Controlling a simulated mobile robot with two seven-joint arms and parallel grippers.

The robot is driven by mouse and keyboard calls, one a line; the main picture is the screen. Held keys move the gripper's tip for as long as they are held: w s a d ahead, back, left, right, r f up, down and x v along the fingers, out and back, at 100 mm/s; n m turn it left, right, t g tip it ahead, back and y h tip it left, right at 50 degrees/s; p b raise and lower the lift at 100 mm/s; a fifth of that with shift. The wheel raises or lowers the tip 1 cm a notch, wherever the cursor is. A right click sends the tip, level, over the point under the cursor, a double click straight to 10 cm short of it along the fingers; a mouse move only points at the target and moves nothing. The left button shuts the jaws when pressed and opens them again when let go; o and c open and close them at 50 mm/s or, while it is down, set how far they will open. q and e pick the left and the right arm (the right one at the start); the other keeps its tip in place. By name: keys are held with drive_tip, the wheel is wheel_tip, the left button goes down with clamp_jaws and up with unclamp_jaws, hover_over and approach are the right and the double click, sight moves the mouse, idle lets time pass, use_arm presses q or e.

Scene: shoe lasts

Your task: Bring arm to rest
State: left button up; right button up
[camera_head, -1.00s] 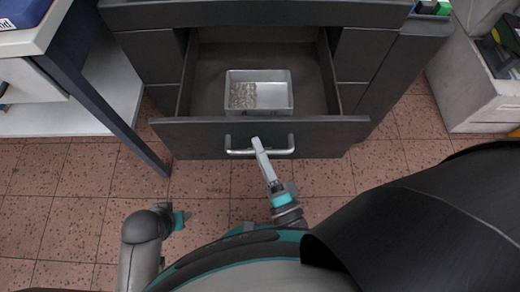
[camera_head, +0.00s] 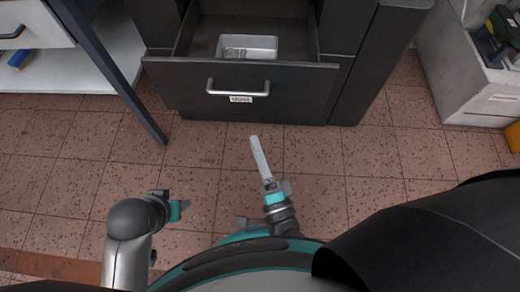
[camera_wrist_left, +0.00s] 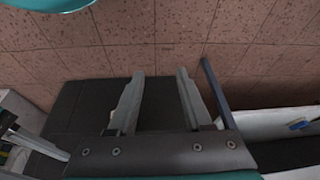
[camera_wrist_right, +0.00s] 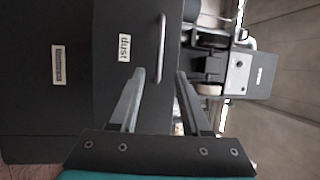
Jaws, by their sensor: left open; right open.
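My right gripper (camera_head: 257,158) is in the middle of the head view, in front of the open drawer and apart from its handle (camera_head: 238,88). In the right wrist view its two fingers (camera_wrist_right: 163,88) are spread, with nothing between them. My left gripper (camera_wrist_left: 160,92) is open and empty in the left wrist view, above the floor and a dark cabinet surface. In the head view only the left wrist shows clearly, at the lower left; its fingers cannot be made out.
The dark drawer (camera_head: 190,95) stands open, with a metal tray (camera_head: 262,43) inside. A "dust" label (camera_wrist_right: 124,47) is on its front. A table leg (camera_head: 135,100) stands left, a grey cabinet (camera_head: 450,75) right. Tiled floor (camera_head: 340,160) is clear between.

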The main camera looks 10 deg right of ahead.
use_arm(q)
drive_tip(key=shift+s, duration=0.15)
use_arm(e)
drive_tip(key=shift+s, duration=0.1)
idle(0.4)
